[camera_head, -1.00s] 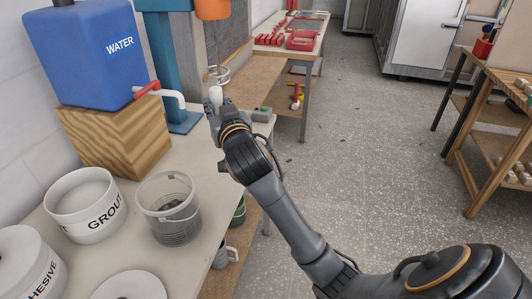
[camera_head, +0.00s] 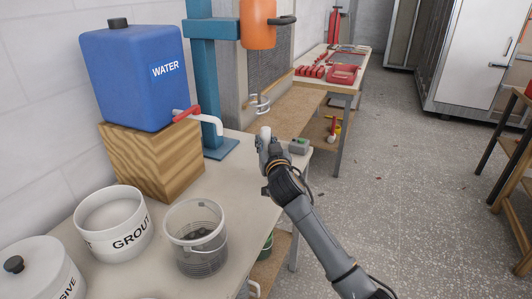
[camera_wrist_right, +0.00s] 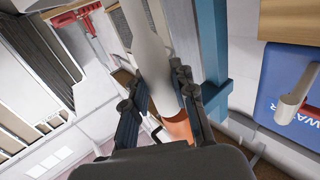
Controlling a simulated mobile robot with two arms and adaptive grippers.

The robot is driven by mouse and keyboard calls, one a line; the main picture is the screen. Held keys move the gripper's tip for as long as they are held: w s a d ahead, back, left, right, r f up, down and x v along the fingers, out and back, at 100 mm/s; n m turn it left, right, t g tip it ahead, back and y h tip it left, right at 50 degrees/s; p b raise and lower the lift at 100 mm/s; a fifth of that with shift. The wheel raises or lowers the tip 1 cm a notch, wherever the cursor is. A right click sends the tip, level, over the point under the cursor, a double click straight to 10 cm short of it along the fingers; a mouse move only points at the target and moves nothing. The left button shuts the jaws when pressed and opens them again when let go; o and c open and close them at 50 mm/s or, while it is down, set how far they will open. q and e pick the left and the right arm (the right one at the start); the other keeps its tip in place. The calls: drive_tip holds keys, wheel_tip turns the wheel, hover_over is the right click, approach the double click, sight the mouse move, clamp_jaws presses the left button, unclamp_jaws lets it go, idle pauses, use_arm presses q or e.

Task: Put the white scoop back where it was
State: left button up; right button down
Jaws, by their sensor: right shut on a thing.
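My right gripper (camera_head: 265,146) is shut on the white scoop (camera_head: 264,132) and holds it up over the far end of the pale bench, near the teal stand. In the right wrist view the pale scoop (camera_wrist_right: 149,45) shows between the two fingers of the right gripper (camera_wrist_right: 160,85). The white GROUT bucket (camera_head: 116,224) and a clear bucket (camera_head: 197,254) with grey contents stand on the bench, nearer to me and apart from the gripper. My left gripper is not in view.
A blue WATER tank (camera_head: 128,78) sits on a wooden block (camera_head: 153,163). A teal stand (camera_head: 203,90) holds an orange mixer (camera_head: 258,22). Open floor (camera_head: 400,200) lies to the right.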

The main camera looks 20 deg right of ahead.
drive_tip(key=shift+w+d+f, duration=0.15)
drive_tip(key=shift+w+f, duration=0.25)
drive_tip(key=shift+f, duration=1.65)
drive_tip(key=shift+f, duration=0.15)
drive_tip(key=c, duration=1.1)
unclamp_jaws()
